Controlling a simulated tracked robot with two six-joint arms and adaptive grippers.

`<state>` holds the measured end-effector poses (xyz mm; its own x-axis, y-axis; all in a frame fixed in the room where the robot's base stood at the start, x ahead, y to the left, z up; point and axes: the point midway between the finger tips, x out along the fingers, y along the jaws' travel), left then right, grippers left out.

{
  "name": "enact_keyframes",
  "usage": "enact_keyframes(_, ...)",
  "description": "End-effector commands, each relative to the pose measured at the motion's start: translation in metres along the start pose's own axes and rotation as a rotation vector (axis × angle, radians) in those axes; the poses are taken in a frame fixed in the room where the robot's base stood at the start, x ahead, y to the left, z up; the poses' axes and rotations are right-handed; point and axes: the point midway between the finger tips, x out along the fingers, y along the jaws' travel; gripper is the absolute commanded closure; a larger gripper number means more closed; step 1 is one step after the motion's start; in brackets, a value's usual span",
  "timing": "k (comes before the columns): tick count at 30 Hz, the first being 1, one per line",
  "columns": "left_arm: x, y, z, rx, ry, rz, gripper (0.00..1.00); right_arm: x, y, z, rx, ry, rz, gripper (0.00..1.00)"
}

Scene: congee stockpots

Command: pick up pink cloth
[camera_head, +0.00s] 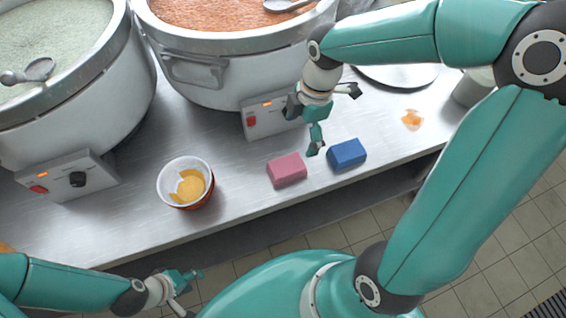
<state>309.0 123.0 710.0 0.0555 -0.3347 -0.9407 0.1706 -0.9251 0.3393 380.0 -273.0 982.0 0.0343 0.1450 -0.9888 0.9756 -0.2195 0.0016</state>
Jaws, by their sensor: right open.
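The pink cloth (287,170) is a folded block lying flat on the steel counter near its front edge. A blue cloth (347,154) of like shape lies just to its right, with a narrow gap between them. My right gripper (334,116) is open and empty. Its fingers are spread, one pointing down towards the gap between the cloths and the other out to the right. It appears above and behind the cloths, apart from the pink one. My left gripper (189,290) is at the lower left, in front of the counter, with its fingers apart and nothing between them.
Two large stockpots (190,72) with control boxes stand at the back and left. A white and red bowl (186,182) with yellow pieces stands left of the pink cloth. An orange spill (411,119) and a round metal lid (398,76) are to the right. Bare counter separates bowl and cloth.

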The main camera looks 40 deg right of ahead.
Motion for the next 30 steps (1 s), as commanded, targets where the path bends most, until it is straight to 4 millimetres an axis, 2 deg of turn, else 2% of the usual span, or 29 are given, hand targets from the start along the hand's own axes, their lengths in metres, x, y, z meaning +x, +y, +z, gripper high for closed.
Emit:
enact_keyframes(6, 0.000, 0.000, 0.000, 0.000, 0.000, 0.000, 0.60, 0.050, 0.001, -0.005, -0.012, 0.000, -0.012, 0.02)
enact_keyframes(12, 0.000, 0.000, 0.000, 0.000, 0.000, 0.000, 0.60, 0.086, 0.002, -0.006, -0.018, -0.001, -0.009, 0.02)
enact_keyframes(20, 0.000, 0.000, 0.000, 0.000, 0.000, 0.000, 0.60, 0.101, 0.004, -0.007, -0.018, 0.000, -0.006, 0.02)
enact_keyframes(30, -0.002, 0.001, 0.000, 0.000, 0.001, 0.000, 0.60, 0.144, 0.007, -0.011, -0.018, 0.001, -0.007, 0.02)
